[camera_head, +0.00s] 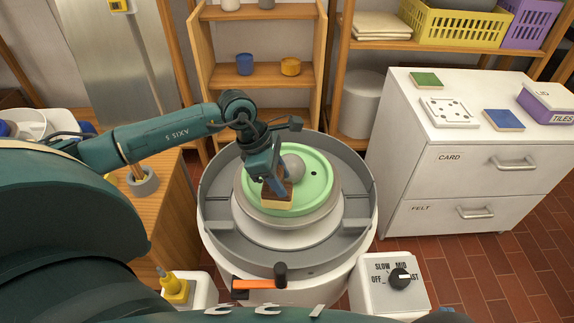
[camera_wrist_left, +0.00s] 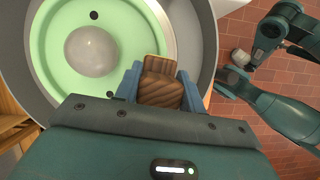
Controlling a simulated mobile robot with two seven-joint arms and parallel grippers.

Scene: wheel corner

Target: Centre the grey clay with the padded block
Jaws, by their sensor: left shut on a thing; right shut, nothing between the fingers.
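The grey clay (camera_head: 292,167) is a rounded lump on the pale green disc (camera_head: 317,177) of the wheel; it also shows in the left wrist view (camera_wrist_left: 92,51). My left gripper (camera_head: 277,185) is shut on the padded block (camera_head: 277,204), which has a brown ribbed face and a tan edge. The block shows between the blue fingers in the left wrist view (camera_wrist_left: 158,90). It is over the near part of the disc, beside the clay, with a gap in the wrist view. My right arm shows at the right of the wrist view, its gripper (camera_wrist_left: 225,80) small and shut.
A grey splash pan (camera_head: 215,205) surrounds the wheel. A speed-control box (camera_head: 375,297) is at the near right. A white drawer cabinet (camera_head: 425,165) stands right, and shelves (camera_head: 262,80) stand behind.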

